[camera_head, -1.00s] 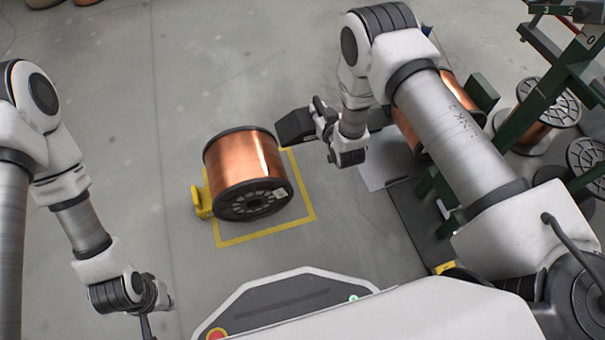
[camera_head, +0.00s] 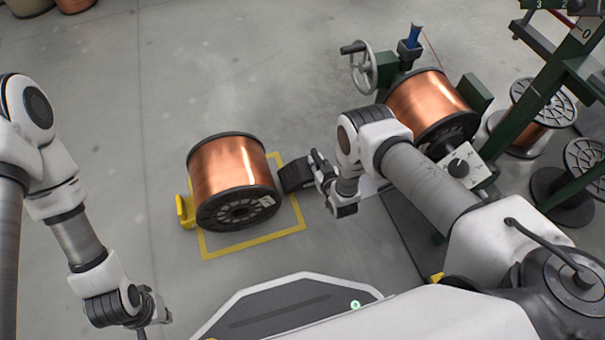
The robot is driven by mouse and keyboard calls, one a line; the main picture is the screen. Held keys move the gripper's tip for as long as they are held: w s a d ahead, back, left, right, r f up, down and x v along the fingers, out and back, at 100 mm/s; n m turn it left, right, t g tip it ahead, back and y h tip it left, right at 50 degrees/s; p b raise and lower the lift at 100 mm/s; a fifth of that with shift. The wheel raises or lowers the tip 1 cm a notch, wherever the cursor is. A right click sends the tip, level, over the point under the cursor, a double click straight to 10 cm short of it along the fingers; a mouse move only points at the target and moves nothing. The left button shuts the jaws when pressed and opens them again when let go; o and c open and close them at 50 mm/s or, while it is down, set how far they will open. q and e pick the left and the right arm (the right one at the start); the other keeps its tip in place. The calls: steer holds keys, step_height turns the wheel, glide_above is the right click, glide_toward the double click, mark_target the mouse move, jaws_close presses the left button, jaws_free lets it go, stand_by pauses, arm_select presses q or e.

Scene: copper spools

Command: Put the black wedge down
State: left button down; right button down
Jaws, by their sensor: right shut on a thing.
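The black wedge (camera_head: 295,176) is in my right gripper (camera_head: 315,168), which is shut on it. The wedge is just right of the copper spool (camera_head: 228,172) on the floor, close to its side; I cannot tell whether it touches the spool or the floor. The spool lies on its side inside a yellow floor outline (camera_head: 255,240). A yellow wedge (camera_head: 186,211) sits at the spool's left side. My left gripper (camera_head: 155,318) hangs at the lower left, away from the spool; its fingers are too unclear to tell open from shut.
A green stand with a handwheel (camera_head: 363,68) holds another copper spool (camera_head: 428,104) at the upper right. A green rack (camera_head: 545,90) and more spools (camera_head: 540,115) stand at the right. The floor left of the outlined spool is clear.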

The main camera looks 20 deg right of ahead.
mark_target(303, 172)
steer(key=a, duration=0.4)
steer(key=shift+a+b, duration=0.15)
steer(key=shift+b, duration=0.2)
steer(key=shift+a+f, duration=0.15)
steer(key=shift+f, duration=0.05)
step_height(303, 172, down, 3)
steer(key=b, duration=0.3)
steer(key=shift+f, duration=0.2)
steer(key=shift+r, duration=0.25)
steer(key=shift+f, duration=0.15)
steer(key=c, duration=1.1)
jaws_free()
steer(key=shift+s, duration=0.1)
